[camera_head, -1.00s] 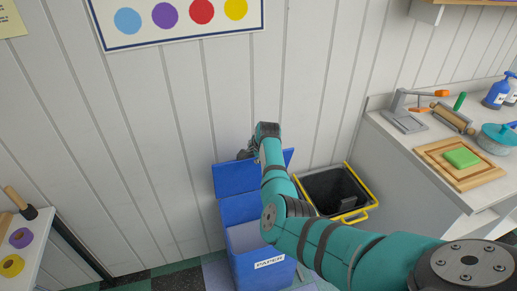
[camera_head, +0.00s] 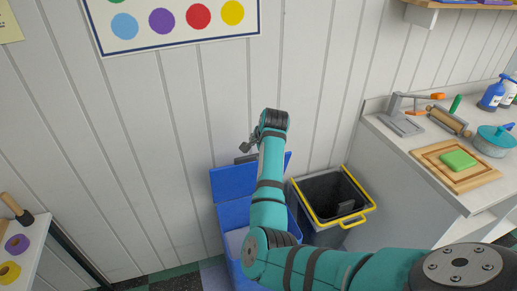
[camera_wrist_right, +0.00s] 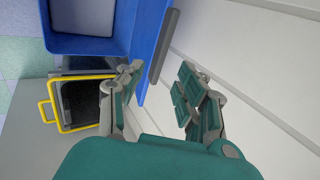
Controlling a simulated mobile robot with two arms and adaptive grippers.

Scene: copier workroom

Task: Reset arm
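My right arm reaches in from the lower right in the head view. Its gripper (camera_head: 249,143) is up near the white wall, above the open blue lid of the paper bin (camera_head: 233,215), and is partly hidden by the wrist. In the right wrist view the fingers of this gripper (camera_wrist_right: 160,72) stand well apart with nothing between them. The blue bin also shows there (camera_wrist_right: 90,45), past the fingertips, with its lid raised. My left gripper is in neither view.
A black bin with a yellow rim (camera_head: 347,219) stands right of the blue bin. A counter (camera_head: 400,145) at right holds a cutting board (camera_head: 483,178), green block (camera_head: 458,160), teal pot (camera_head: 494,141) and rolling pin (camera_head: 447,120). A shelf unit (camera_head: 40,262) stands at lower left.

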